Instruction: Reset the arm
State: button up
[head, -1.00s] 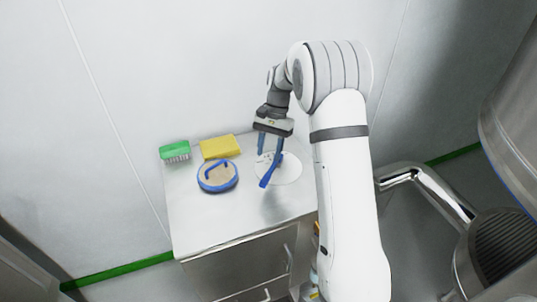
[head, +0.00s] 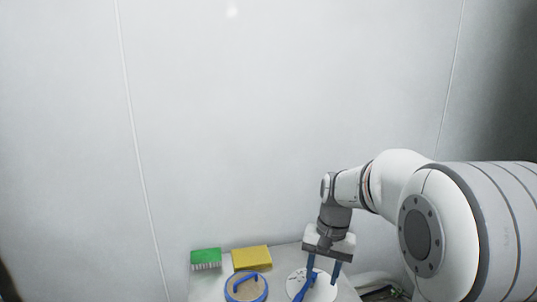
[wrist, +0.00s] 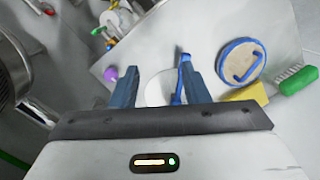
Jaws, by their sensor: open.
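My gripper (head: 323,270) hangs fingers-down above the right part of a steel cabinet top. Its two blue-grey fingers are apart, with nothing held between them, also in the wrist view (wrist: 160,88). A white round disc (head: 321,291) lies on the top below the fingers and shows between them in the wrist view (wrist: 158,92). A bright blue narrow tool (head: 304,288) lies at the disc; in the wrist view (wrist: 181,72) it is close beside the right finger. I cannot tell whether they touch.
A round beige piece with a blue rim and handle (head: 246,289), a yellow sponge (head: 251,257) and a green brush (head: 206,258) sit left on the cabinet top (wrist: 270,20). The wall (head: 250,130) rises behind. A purple ball-like thing (wrist: 110,74) shows in the wrist view.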

jog(key=s+d+n+t, duration=0.1)
jog(key=s+n+t, duration=0.1)
jog(key=s, duration=0.7)
jog(key=s+d+r+n+t+h, duration=0.1)
jog(key=s, duration=0.7)
jog(key=shift+s+d+r+n+t, duration=0.15)
jog(key=shift+s+d+n+t, duration=0.1)
jog(key=shift+s+n+t, duration=0.15)
